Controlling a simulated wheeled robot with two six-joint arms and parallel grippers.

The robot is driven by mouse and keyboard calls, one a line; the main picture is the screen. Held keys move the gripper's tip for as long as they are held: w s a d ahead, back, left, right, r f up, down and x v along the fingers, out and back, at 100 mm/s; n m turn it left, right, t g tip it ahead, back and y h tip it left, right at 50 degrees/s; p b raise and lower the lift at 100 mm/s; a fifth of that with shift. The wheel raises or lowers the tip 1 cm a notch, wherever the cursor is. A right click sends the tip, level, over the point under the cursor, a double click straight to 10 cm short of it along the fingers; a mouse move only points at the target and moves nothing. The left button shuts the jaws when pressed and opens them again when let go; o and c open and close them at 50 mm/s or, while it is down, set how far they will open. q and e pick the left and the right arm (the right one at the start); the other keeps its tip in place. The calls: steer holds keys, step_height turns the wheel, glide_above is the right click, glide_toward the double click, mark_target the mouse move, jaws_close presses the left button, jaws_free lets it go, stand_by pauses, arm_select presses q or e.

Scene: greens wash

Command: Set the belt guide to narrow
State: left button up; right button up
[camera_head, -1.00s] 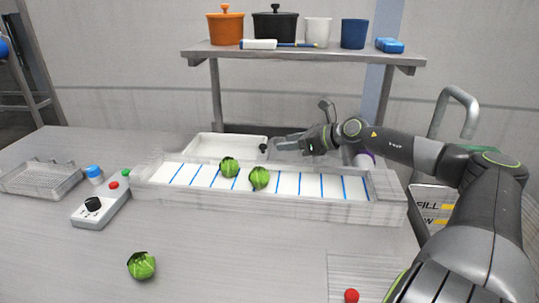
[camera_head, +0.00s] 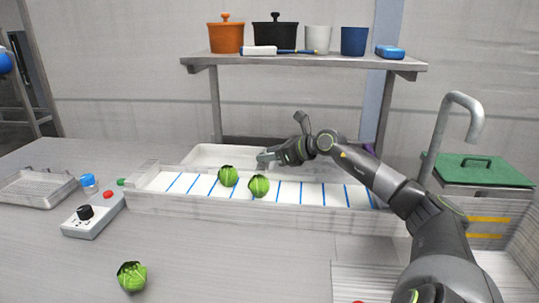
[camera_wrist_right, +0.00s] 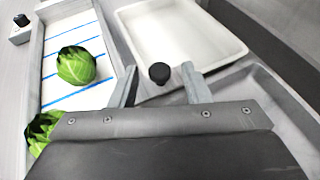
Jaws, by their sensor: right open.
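The belt (camera_head: 325,193) is white with blue cross lines and has raised side walls. A round black knob (camera_wrist_right: 160,73) shows in the right wrist view by the belt's far wall. In the head view my right gripper hides it. I cannot read the guide's setting. My right gripper (camera_head: 265,158) is over the belt's far side, open and empty. In the wrist view its two fingers (camera_wrist_right: 160,88) stand on either side of the knob, which is roughly centred between them. My left gripper is not in view.
Two green heads (camera_head: 228,176) (camera_head: 258,186) lie on the belt; another (camera_head: 132,277) lies on the table in front. A white tray (camera_head: 215,156) stands behind the belt. A shelf (camera_head: 300,62) with pots is above.

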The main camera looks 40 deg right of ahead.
steer(key=shift+w, duration=0.15)
jaws_close()
steer(key=shift+a, duration=0.1)
